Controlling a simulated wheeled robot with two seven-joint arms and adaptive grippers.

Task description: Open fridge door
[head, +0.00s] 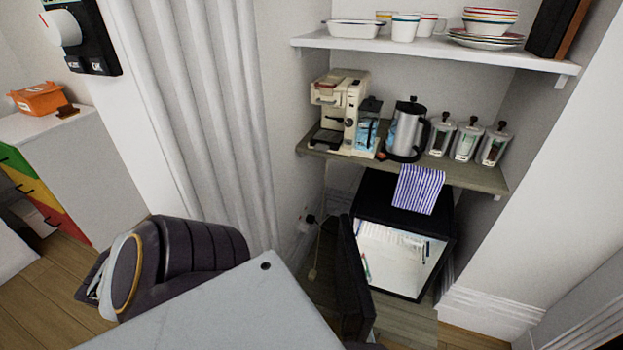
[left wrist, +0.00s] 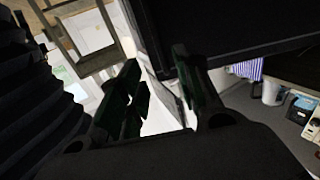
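The small black fridge (head: 375,197) stands under the wooden shelf in the head view. Its door (head: 355,280) is swung out to the left and stands wide open, seen nearly edge-on. The white interior (head: 400,258) shows. My left gripper (left wrist: 157,60) shows in the left wrist view with its two fingers apart and nothing visible between them. A large dark panel (left wrist: 230,25), probably the fridge door, is close beside the right-hand finger; I cannot tell whether they touch. The left gripper is hidden in the head view, and my right gripper is in neither view.
The wooden shelf (head: 470,178) holds a coffee machine (head: 338,108), a kettle (head: 407,130) and several canisters. A white curtain (head: 215,110) hangs left of the fridge.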

